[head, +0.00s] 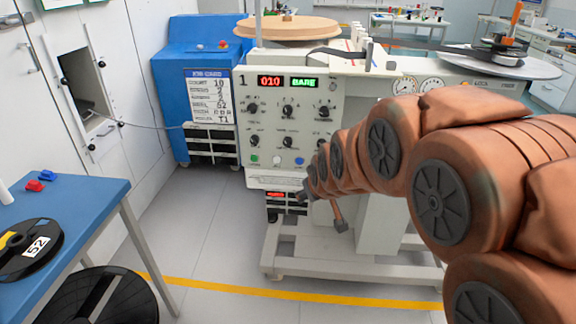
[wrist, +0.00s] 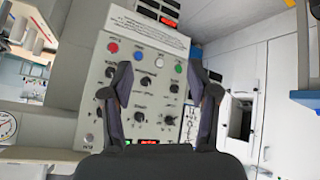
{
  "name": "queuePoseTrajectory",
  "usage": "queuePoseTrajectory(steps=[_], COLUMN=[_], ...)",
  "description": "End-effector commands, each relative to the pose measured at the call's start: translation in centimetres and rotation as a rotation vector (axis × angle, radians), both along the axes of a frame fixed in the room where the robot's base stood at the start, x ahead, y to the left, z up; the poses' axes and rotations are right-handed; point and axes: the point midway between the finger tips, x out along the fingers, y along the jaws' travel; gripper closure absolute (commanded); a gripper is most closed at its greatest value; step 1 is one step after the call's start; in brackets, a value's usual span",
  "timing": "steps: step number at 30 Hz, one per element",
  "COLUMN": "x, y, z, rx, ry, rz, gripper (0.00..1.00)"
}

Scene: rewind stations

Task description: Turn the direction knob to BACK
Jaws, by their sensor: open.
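The rewind station's control panel (head: 290,125) is pale, with a red "010" display and a green "BARE" display at its top. Two rows of black knobs sit below. Their labels are too small to read, so I cannot tell which is the direction knob or where it points. In the wrist view the panel (wrist: 158,70) appears upside down, with a middle knob (wrist: 147,83) between my fingers in the picture. My gripper (wrist: 167,84) is open and empty, apart from the panel. In the head view my gripper (head: 320,207) is low in front of the station, partly hidden by my arm.
Coloured buttons (wrist: 137,55) line the panel. A blue cabinet (head: 190,80) with a job card (head: 209,95) stands left of the station. A blue table (head: 70,205) with reels is at front left. A reel (head: 285,27) lies on top of the station. The floor between is clear.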

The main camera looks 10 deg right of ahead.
Motion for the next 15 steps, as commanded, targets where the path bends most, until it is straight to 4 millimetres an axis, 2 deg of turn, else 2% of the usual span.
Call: queuePoseTrajectory(steps=[1, 6, 12, 15], x=[2.4, 10.0, 17.0, 19.7], y=[0.0, -0.3, -0.4, -0.3], z=[-2.5, -4.6, -6.3, -7.2], rx=[-0.018, -0.098, -0.210, -0.274], ry=[-0.062, -0.300, -0.581, -0.717], rz=[0.014, 0.058, 0.092, 0.103], gripper=[0.40, 0.40, 0.40, 0.40])
